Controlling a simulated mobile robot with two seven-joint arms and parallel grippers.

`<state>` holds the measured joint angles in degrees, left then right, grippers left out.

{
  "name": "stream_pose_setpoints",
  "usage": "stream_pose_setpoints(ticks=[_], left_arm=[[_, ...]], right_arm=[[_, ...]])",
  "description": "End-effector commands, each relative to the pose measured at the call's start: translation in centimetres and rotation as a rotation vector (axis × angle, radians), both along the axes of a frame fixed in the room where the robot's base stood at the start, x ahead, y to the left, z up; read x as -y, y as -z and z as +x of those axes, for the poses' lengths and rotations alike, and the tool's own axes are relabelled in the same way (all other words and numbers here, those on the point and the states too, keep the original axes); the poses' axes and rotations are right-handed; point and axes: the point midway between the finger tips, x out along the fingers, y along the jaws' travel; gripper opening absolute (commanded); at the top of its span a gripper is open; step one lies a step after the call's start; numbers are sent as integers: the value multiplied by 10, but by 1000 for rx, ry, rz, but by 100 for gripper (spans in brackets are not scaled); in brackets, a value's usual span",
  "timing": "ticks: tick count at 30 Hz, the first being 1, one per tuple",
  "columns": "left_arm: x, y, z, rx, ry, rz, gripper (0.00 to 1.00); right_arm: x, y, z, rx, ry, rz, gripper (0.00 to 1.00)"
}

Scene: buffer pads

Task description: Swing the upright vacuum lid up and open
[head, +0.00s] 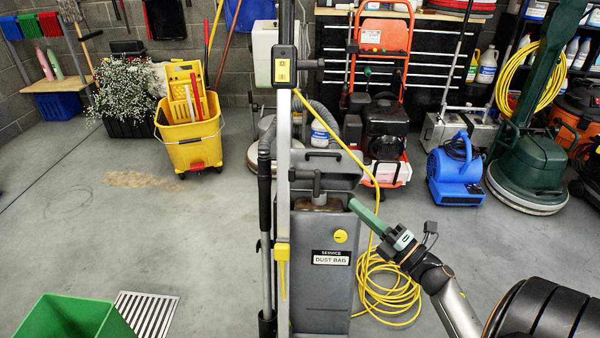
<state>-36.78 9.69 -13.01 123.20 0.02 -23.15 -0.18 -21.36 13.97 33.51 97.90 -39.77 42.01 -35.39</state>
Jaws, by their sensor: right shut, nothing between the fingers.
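The upright vacuum (325,297) stands in the centre, a grey body with a "SERVICE DUST BAG" label and a yellow round knob. Its grey lid (341,172) stands raised at the back of the top opening, with a dark handle along its upper edge. A brown dust bag (318,204) shows inside the opening, partly hidden by the vacuum's pole. My right gripper (354,205) is shut and empty, its green fingers pointing up-left at the right rim of the opening. I cannot tell whether they touch the rim. My left gripper is out of view.
A yellow cord (388,290) lies coiled right of the vacuum. A yellow mop bucket (190,140) stands back left, and a blue blower (455,175) and a green floor machine (530,165) back right. A green bin (72,318) is front left.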

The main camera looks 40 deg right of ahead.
Motion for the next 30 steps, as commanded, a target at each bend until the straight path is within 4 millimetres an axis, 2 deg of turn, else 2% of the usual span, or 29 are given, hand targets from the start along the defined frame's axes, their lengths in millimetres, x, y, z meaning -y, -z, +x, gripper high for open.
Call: stream_pose_setpoints(ticks=[3, 7, 11, 21, 24, 30], left_arm=[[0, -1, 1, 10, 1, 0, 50], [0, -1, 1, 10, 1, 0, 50], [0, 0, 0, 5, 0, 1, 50], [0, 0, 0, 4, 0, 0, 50], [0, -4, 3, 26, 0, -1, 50], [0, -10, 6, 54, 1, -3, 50]], right_arm=[[9, 1, -10, 5, 31, -56, 0], [9, -3, -2, 9, 33, -67, 0], [7, -9, 19, 10, 32, -66, 0], [-2, -28, 88, 9, 33, -64, 0], [10, -34, 99, 8, 34, -64, 0], [20, -39, 111, 5, 33, -62, 0]])
